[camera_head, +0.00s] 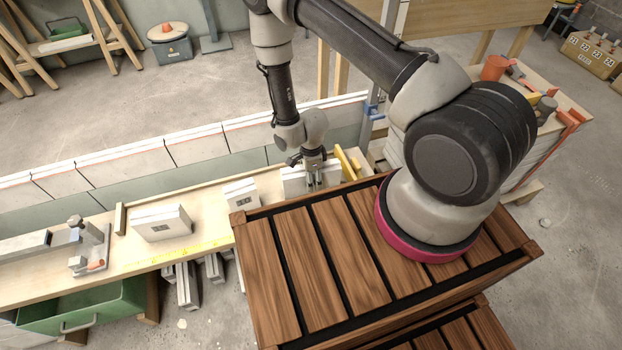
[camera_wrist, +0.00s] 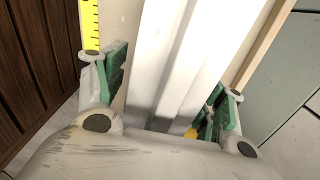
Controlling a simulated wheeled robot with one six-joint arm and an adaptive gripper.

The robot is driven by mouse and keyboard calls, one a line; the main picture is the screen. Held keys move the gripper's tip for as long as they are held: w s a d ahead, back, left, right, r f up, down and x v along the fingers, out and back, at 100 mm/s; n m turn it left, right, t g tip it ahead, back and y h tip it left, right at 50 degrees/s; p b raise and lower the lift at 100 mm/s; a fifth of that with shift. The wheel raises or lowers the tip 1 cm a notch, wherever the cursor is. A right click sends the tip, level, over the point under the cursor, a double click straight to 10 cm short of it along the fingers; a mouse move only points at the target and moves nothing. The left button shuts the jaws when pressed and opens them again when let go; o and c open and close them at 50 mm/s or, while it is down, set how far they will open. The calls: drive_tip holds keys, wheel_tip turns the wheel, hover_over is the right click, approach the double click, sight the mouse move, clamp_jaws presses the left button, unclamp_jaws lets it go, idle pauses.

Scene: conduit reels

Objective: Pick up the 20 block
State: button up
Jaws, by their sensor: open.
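Several white blocks stand on the wooden bench. The left block (camera_head: 161,224) and the middle block (camera_head: 241,194) bear small dark number labels, too small to read surely. A third white block (camera_head: 294,181) stands at the right, under my gripper (camera_head: 316,182), its label not visible, so I cannot tell which is the 20 block. In the wrist view, a white block (camera_wrist: 174,55) with a lengthwise groove lies between the green-padded fingers of my gripper (camera_wrist: 164,92). The fingers are apart, with a gap on the left side; contact on the right is unclear.
A yellow measuring tape (camera_head: 185,255) runs along the bench's front edge. A yellow piece (camera_head: 346,163) stands right of the third block. A metal stop (camera_head: 90,245) is at the left. A low panelled wall (camera_head: 200,150) stands behind the bench. Wooden slats lie in front.

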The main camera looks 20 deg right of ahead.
clamp_jaws()
drive_tip(key=shift+r, duration=0.1)
